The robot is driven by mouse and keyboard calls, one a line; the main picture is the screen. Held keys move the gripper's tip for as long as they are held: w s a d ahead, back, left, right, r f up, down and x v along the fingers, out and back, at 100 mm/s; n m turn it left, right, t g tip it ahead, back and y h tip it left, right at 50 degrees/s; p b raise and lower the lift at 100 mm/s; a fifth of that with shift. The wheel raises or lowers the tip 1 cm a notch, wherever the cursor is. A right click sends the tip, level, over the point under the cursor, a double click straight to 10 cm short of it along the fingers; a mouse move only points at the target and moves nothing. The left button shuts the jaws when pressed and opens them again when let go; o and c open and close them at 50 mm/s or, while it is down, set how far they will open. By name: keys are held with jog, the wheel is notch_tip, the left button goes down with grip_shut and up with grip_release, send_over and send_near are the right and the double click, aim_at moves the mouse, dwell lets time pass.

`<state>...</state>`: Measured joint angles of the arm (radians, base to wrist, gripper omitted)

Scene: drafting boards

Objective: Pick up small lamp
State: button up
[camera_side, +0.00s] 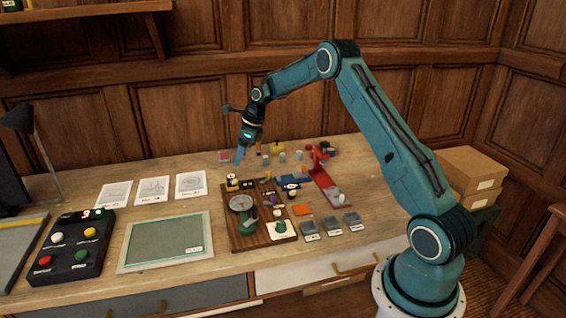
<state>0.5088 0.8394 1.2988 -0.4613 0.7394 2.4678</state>
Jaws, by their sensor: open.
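My gripper (240,156) hangs over the back part of the wooden table, pointing down, left of a row of small parts. It is open and nothing shows between its fingers. A small red object with a rounded head and a long flat base (328,186) stands right of the wooden board; it may be the small lamp, but it is too small to be sure. A larger dark desk lamp (17,118) stands at the far left edge, partly out of view. My gripper is apart from both.
A wooden board (246,240) carries a round dial and small parts. Several grey blocks and small cups surround it. A green-framed panel (165,241), a button box (73,247) and white cards (153,190) lie left. Cardboard boxes (472,168) stand right.

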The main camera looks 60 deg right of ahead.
aim_at(232, 176)
jog(key=shift+x, duration=1.75)
jog(key=shift+x, duration=2.55)
jog(key=shift+s, duration=0.2)
grip_shut()
notch_tip(232, 176, up, 20)
